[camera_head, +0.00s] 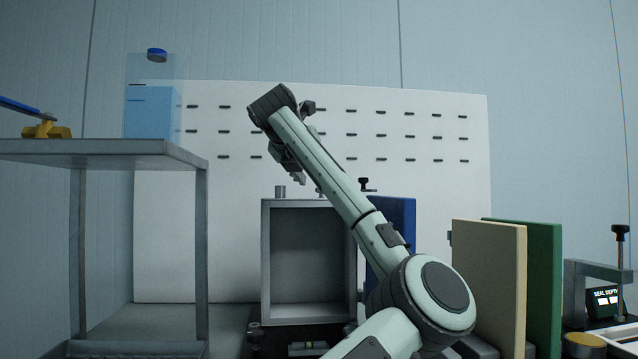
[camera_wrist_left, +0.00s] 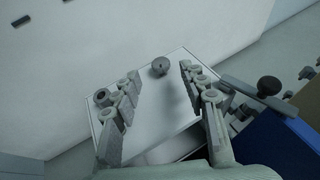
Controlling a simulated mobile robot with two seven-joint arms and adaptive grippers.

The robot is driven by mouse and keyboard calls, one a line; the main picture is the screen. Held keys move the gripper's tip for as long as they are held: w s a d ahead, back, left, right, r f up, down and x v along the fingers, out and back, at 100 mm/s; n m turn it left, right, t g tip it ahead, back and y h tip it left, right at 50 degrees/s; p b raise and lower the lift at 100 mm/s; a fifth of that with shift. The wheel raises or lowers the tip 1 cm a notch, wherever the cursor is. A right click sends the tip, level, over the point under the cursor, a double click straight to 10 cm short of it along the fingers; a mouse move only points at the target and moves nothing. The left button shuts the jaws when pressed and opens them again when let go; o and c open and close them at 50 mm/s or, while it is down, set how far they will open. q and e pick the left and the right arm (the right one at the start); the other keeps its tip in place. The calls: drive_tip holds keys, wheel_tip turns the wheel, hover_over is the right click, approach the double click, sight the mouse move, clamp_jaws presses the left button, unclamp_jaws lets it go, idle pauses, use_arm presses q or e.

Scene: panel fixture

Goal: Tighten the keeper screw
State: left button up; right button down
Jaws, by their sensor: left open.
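A grey open-fronted box (camera_head: 266,250) stands in front of the white pegboard. A small dark round-headed screw or knob (camera_wrist_left: 160,67) stands on its top, near the far edge in the left wrist view. A black-knobbed clamp (camera_head: 364,184) stands at the box's upper right; its knob also shows in the left wrist view (camera_wrist_left: 268,86). I cannot tell for sure which is the keeper screw. My left gripper (camera_head: 298,178) is above the box top, pointing down, open and empty; in the left wrist view its fingers (camera_wrist_left: 155,110) straddle the space before the small knob, apart from it. My right gripper is not in view.
Blue (camera_head: 402,225), beige (camera_head: 490,280) and green (camera_head: 545,270) panels stand right of the box. A clamp fixture with a display (camera_head: 604,297) is at far right. A grey table (camera_head: 90,150) at left holds a blue-filled clear container (camera_head: 150,112) and a yellow tool (camera_head: 45,131).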

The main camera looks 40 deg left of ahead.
use_arm(q)
drive_tip(key=shift+x, duration=2)
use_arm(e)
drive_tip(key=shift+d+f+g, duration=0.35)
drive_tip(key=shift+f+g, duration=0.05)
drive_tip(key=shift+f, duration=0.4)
use_arm(q)
clamp_jaws()
